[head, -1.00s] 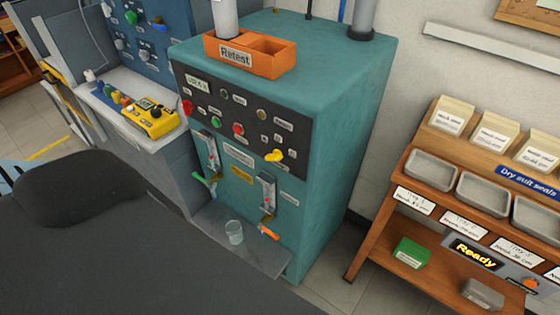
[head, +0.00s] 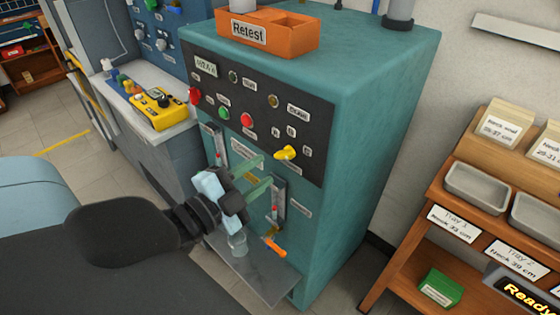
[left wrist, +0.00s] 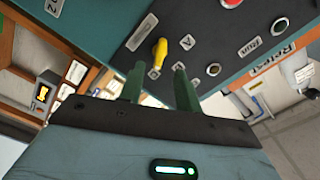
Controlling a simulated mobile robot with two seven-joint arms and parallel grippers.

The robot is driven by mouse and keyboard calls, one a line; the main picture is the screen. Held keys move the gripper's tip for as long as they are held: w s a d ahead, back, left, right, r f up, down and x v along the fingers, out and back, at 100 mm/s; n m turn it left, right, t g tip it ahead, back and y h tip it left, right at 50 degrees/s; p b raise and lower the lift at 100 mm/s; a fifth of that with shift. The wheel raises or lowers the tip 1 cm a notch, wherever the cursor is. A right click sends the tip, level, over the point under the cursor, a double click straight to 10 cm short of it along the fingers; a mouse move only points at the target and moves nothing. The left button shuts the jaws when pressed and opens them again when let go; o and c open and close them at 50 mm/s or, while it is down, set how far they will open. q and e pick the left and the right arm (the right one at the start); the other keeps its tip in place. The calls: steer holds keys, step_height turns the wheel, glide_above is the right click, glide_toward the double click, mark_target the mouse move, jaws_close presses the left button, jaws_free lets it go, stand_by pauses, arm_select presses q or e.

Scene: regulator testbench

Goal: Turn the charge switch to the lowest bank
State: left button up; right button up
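The charge switch looks to be the yellow knob (head: 285,153) on the dark panel of the teal test bench. Small labels sit around it, too small to read in the head view. In the left wrist view the yellow knob (left wrist: 160,50) shows just beyond the fingertips, in line with the gap. My left gripper (head: 267,169) is in front of the bench, left of and a little below the knob. In the left wrist view its two green fingers (left wrist: 158,68) stand apart with nothing between them, not touching the knob. My right gripper is not in view.
Red and green buttons (head: 222,113) share the panel. An orange Retest tray (head: 268,48) is on top of the bench. Below my left gripper are an orange lever (head: 275,249) and a clear cup (head: 238,245) on a shelf. A wooden rack (head: 415,215) stands right.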

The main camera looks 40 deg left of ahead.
mark_target(281, 158)
arm_select(q)
steer(key=shift+w+d+b, duration=0.15)
steer(key=shift+w, duration=1.4)
steer(key=shift+w+d+b, duration=0.15)
steer(key=shift+w, duration=1.4)
jaws_close()
